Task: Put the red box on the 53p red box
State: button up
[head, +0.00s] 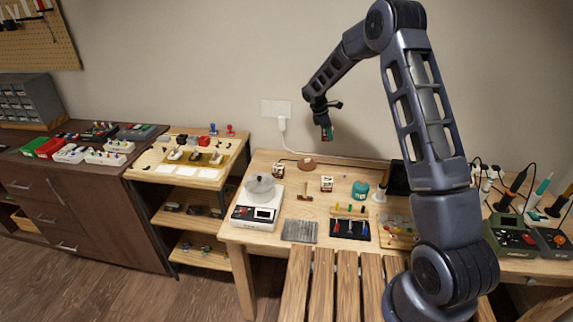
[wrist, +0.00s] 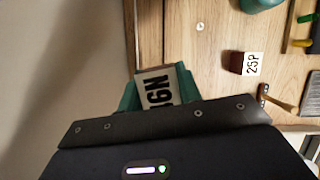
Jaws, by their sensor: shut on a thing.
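My gripper (head: 326,132) is raised in the air above the back of the workbench. In the wrist view its teal fingers (wrist: 158,86) are shut on a box (wrist: 156,84); the white label facing the camera has large dark characters, and little of its sides shows. A dark red box (wrist: 237,62) with a white label, which seems to read 25P, stands apart from it on the bench. In the head view this box (head: 327,186) is below my gripper, left of a teal jar. Another small dark red box with a white label (head: 279,171) stands further left; its text is too small to read.
The teal jar (head: 360,190) and a small hammer (head: 305,192) are near the labelled box. A black tool mat (head: 350,231) lies in front. A white socket and cable (head: 283,124) are on the wall behind.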

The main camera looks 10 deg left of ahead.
jog(key=s+a+r+n, duration=0.1)
jog(key=s+a+r, duration=0.35)
jog(key=a, duration=0.55)
notch_tip(320, 180, up, 6)
jog(key=n+t, duration=0.1)
send_over(280, 166)
jog(key=shift+y, duration=0.3)
notch_tip(280, 166, down, 19)
jog(key=shift+w, duration=0.15)
jog(key=shift+f, duration=0.15)
jog(key=o, duration=1.1)
jog(key=shift+c, duration=0.2)
jog(key=v, duration=1.2)
jog(key=shift+r, duration=0.25)
